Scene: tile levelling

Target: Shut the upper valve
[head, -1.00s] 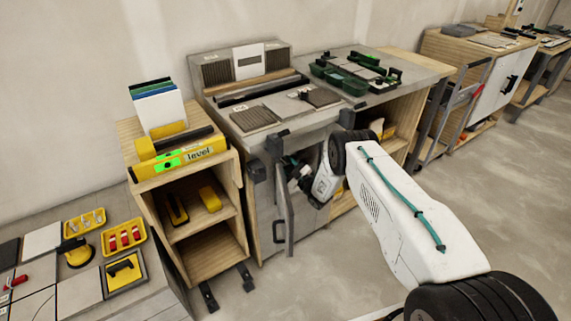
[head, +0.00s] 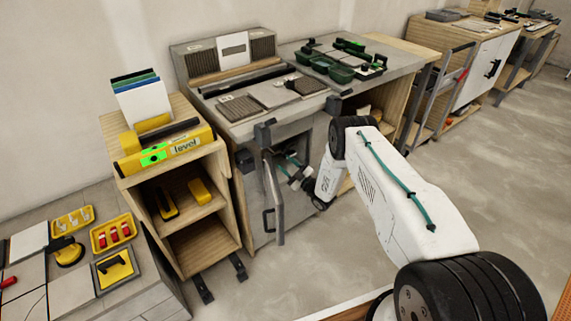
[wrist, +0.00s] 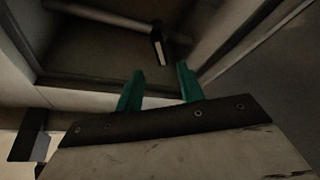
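My gripper (wrist: 160,78) has two teal fingers spread apart, with nothing between them. In the wrist view a grey pipe-like bar (wrist: 100,17) crosses the dark cabinet inside. A small dark piece with a pale face (wrist: 157,46) is beyond the fingertips, apart from them. I cannot tell whether it is the upper valve. No valve is clearly recognisable; the door and my arm hide much of the inside in the head view.
The door handle (head: 267,222) sticks out at the cabinet front. A wooden shelf unit (head: 190,232) with a yellow level (head: 185,146) stands close on the left. Green trays (head: 341,73) and tiles lie on the worktop above. Open floor lies to the right.

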